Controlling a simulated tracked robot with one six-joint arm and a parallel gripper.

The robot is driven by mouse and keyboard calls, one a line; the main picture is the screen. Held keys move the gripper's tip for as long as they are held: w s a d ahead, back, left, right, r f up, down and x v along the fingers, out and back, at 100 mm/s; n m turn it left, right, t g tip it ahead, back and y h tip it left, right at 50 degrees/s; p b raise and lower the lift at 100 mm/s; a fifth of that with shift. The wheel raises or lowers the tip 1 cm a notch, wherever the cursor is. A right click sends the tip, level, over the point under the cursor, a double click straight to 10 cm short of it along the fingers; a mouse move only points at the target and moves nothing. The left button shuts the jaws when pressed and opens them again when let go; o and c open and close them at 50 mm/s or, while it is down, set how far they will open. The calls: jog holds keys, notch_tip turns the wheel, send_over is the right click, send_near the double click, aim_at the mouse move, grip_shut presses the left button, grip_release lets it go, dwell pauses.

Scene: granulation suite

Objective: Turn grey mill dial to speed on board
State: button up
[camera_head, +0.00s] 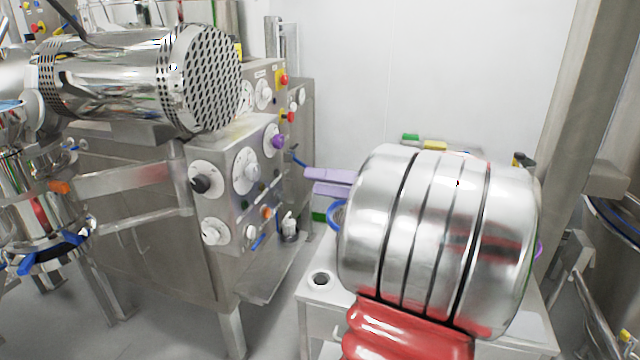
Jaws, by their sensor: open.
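A steel control cabinet (205,270) on the left carries several dials on white round plates. One has a black knob (202,184), one a pale grey or white knob (250,172), one a purple knob (278,141), and a lower one a white knob (212,233). I cannot tell which is the grey mill dial. No board with a readable speed shows. My gripper (328,181) has two purple fingers pointing left towards the panel. They are open, empty and apart from the dials, right of the cabinet. My silver arm link hides part of the gripper.
A perforated steel drum (202,80) juts out above the cabinet's front. A second panel behind has a red button (284,79) and more dials (264,94). A white table (318,298) stands below my arm. Steel vessels stand at the left.

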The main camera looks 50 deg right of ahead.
aim_at(257, 174)
jog(key=m, duration=2.6)
jog(key=shift+m, duration=0.4)
jog(key=x, duration=1.3)
jog(key=shift+w+a+f, duration=0.1)
jog(key=shift+w, duration=0.3)
jog(key=shift+c, duration=0.6)
jog(key=c, duration=0.9)
